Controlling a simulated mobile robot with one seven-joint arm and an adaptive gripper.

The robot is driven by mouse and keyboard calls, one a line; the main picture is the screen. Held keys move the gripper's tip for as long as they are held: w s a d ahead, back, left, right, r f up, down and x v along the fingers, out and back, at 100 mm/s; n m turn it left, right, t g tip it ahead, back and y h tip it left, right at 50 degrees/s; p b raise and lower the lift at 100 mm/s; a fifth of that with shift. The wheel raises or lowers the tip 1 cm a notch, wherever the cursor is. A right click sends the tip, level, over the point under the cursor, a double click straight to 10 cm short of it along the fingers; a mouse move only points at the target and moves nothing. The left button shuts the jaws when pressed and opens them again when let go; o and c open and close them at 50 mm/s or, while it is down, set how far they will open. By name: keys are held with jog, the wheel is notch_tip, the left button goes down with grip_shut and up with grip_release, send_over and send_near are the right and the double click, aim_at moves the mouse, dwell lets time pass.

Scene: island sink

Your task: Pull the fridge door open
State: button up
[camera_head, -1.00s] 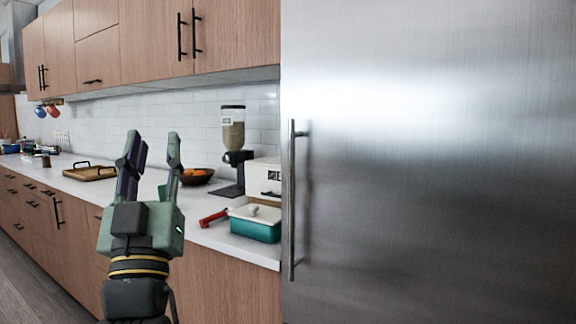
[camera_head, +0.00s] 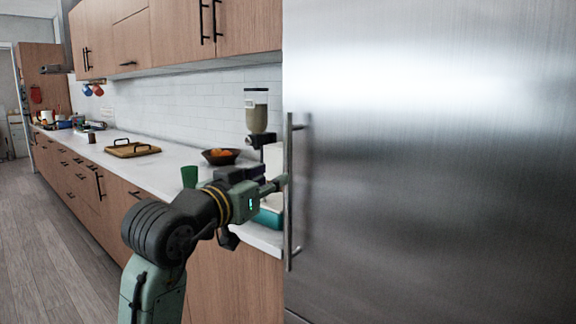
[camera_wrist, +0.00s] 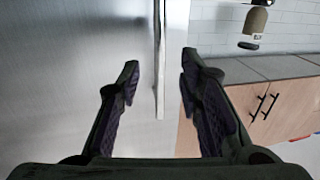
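The stainless steel fridge door (camera_head: 430,170) is shut and fills the right side of the head view. Its long vertical bar handle (camera_head: 290,215) runs along the door's left edge. My gripper (camera_head: 277,184) points right at the handle, near its mid-height; its fingertips are partly hidden in the head view. In the wrist view my gripper (camera_wrist: 158,80) is open, its two fingers spread wide. The handle (camera_wrist: 160,60) shows between the fingers, with gaps on both sides and nothing gripped. The fridge door (camera_wrist: 60,70) lies to the left there.
A counter (camera_head: 180,165) runs left of the fridge. It bears a bowl of oranges (camera_head: 221,156), a grain dispenser (camera_head: 257,115), a teal container (camera_head: 268,217) and a wooden tray (camera_head: 132,149). The floor (camera_head: 60,240) at left is clear.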

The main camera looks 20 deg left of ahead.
aim_at(287, 170)
jog(key=w, duration=0.2)
jog(key=w+d+p, duration=0.1)
jog(key=w, duration=0.2)
jog(key=w+p, duration=0.1)
jog(key=w, duration=0.2)
jog(key=shift+w+d, duration=0.2)
jog(key=shift+w, duration=0.05)
jog(key=shift+c, duration=0.5)
grip_shut()
